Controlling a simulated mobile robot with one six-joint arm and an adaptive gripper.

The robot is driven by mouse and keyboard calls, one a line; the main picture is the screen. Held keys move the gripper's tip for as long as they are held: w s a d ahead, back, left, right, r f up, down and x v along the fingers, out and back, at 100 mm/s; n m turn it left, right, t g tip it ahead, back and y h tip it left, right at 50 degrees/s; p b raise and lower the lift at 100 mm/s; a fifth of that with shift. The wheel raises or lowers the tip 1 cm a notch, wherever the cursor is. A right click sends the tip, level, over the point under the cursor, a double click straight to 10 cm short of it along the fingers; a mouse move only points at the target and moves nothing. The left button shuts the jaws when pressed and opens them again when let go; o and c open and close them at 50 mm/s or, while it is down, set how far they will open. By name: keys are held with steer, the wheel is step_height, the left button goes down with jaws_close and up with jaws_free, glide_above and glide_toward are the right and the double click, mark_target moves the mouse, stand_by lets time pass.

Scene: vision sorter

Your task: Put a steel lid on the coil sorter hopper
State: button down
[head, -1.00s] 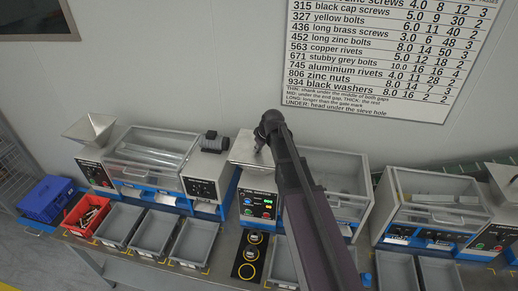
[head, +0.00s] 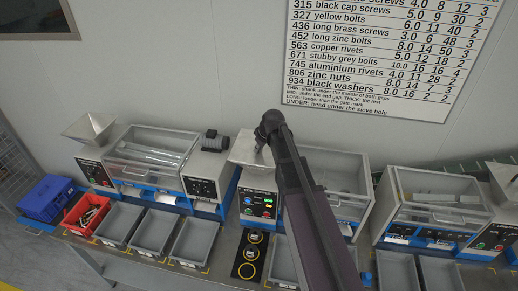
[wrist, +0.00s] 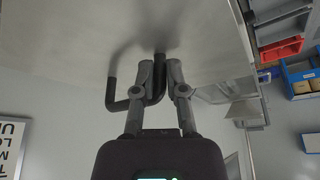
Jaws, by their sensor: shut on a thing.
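The steel lid (head: 242,151) is a flat pale plate in the head view, at the hopper position on top of the coil sorter (head: 258,204). The hopper is hidden under it, so I cannot tell whether the lid rests on it or is just above. In the wrist view the lid (wrist: 75,40) fills the upper part, with a black bent handle (wrist: 112,95) on it. My gripper (wrist: 161,68) is shut on this handle. In the head view my gripper (head: 262,143) is at the lid's right side, partly hidden by my dark arm.
An open hopper (head: 90,127) stands on the left sorter, another hopper (head: 506,180) at the far right. Grey trays (head: 155,232) line the bench front. A red bin (head: 87,214) and a blue crate (head: 46,198) are at left. A lettered chart (head: 385,50) hangs behind.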

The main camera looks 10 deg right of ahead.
steer(key=c, duration=0.6)
jaws_free()
steer(key=shift+r, duration=0.15)
